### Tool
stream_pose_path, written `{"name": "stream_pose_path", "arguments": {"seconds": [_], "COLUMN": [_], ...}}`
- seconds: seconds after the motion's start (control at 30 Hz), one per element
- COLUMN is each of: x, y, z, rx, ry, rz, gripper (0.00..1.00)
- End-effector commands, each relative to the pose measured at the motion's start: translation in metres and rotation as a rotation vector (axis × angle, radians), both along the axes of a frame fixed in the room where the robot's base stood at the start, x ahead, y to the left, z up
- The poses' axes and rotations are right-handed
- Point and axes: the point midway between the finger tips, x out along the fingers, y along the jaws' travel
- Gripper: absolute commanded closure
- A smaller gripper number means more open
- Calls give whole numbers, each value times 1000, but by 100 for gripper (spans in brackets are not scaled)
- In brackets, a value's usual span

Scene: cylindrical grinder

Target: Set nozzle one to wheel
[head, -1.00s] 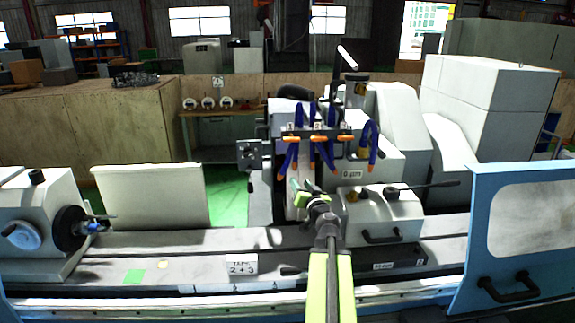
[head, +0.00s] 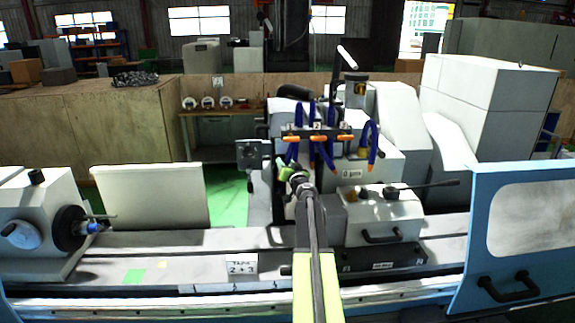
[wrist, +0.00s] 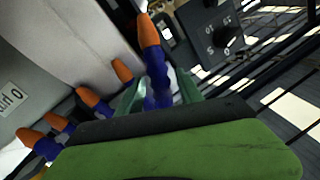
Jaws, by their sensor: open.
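Several blue hose nozzles with orange tips hang from a bar (head: 318,137) on the grinder in the head view. My gripper (head: 284,168) is at the left end of this row and partly covers the leftmost hose. In the wrist view, a blue hose (wrist: 157,72) with an orange tip (wrist: 149,30) lies between the two open green fingers of my gripper (wrist: 160,88). I cannot tell whether either finger touches it. Its number is not readable here. A pale surface (wrist: 85,35) lies left of the tip; I cannot tell if it is the wheel.
Other orange nozzle tips (wrist: 88,96) stand close left of my gripper in the wrist view. A dark control box with a dial (wrist: 222,37) is close on the right.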

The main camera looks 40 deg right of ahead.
Motion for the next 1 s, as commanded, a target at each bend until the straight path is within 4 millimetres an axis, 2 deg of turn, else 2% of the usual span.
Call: {"name": "stream_pose_path", "arguments": {"seconds": [0.17, 0.5, 1.0], "x": [0, 0, -1], "y": [0, 1, 1], "z": [0, 0, 0], "rx": [0, 0, 0], "ry": [0, 0, 0], "rz": [0, 0, 0], "gripper": [57, 100, 100]}}
